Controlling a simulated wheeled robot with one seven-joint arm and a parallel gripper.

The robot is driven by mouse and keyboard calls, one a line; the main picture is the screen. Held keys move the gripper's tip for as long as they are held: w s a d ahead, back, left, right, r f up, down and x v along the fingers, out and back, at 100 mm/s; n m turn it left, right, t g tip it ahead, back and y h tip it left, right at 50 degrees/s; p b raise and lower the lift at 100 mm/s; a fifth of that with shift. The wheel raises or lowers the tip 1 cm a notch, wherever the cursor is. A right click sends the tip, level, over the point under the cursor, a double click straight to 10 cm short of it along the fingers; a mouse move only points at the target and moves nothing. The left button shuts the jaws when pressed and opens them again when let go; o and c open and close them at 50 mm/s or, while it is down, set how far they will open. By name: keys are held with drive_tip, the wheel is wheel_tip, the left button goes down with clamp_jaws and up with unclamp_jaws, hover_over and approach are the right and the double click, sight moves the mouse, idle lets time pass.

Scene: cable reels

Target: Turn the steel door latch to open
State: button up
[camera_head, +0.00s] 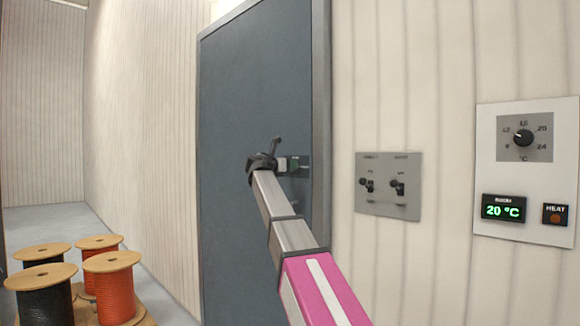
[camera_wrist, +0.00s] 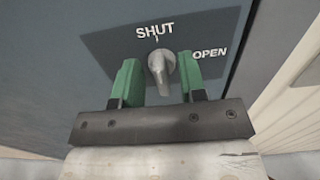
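The steel latch (camera_wrist: 160,72) is a grey knob on a dark plate (camera_wrist: 105,40) on the blue-grey door (camera_head: 255,110). The plate reads SHUT above the latch and OPEN to its right. Small gaps seem to show between fingers and latch. In the head view my gripper (camera_head: 295,164) reaches the door near its right edge and hides the latch. The door looks closed.
Right of the door are a switch panel (camera_head: 388,205) with two toggles and a white thermostat panel (camera_head: 475,160) reading 20 °C. Several cable reels, including an orange one (camera_head: 112,290) and a black one (camera_head: 45,303), stand at lower left. Grey floor (camera_head: 60,222) lies behind them.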

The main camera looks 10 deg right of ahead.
drive_tip(key=shift+w+d, duration=0.15)
drive_tip(key=shift+d, duration=0.1)
drive_tip(key=c, duration=0.6)
